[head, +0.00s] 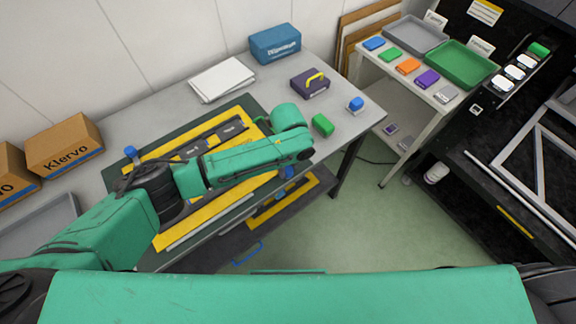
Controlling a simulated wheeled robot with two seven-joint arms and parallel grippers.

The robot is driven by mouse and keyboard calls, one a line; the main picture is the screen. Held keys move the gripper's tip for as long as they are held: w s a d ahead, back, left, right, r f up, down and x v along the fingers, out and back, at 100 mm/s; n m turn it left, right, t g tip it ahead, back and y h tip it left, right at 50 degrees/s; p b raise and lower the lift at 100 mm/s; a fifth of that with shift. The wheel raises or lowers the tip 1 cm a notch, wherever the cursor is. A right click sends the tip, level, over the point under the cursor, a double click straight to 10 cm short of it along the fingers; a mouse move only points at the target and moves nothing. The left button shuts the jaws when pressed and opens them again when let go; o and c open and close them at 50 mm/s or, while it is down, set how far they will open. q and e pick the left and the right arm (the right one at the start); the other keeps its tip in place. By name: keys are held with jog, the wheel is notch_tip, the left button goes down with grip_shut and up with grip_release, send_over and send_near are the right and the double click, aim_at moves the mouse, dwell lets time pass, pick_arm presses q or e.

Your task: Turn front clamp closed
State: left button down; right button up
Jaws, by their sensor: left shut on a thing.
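A yellow frame (215,215) lies on a dark green mat on the grey table, with dark plates inside it. One clamp with a blue knob (131,152) stands at the frame's far left corner. Another blue part, the front clamp (287,173), shows just below my left forearm near the table's front edge. My left gripper (291,163) is at this front clamp and shut on it. My own wrist and forearm mostly hide the fingers, and the clamp's exact angle cannot be told. My right gripper is not in view.
On the table are a green block (322,125), a blue-topped bottle (356,104), a purple case (310,83), a blue box (275,43) and white sheets (222,79). Cardboard boxes (64,146) stand left. A side table (420,95) holds trays and coloured blocks.

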aim_at(288, 170)
pick_arm(q)
jog(key=shift+d+m, duration=0.1)
jog(key=shift+m, duration=1.1)
jog(key=shift+c, duration=2.2)
grip_release()
notch_tip(288, 170, up, 15)
jog(key=b, duration=0.2)
jog(key=shift+f, duration=0.15)
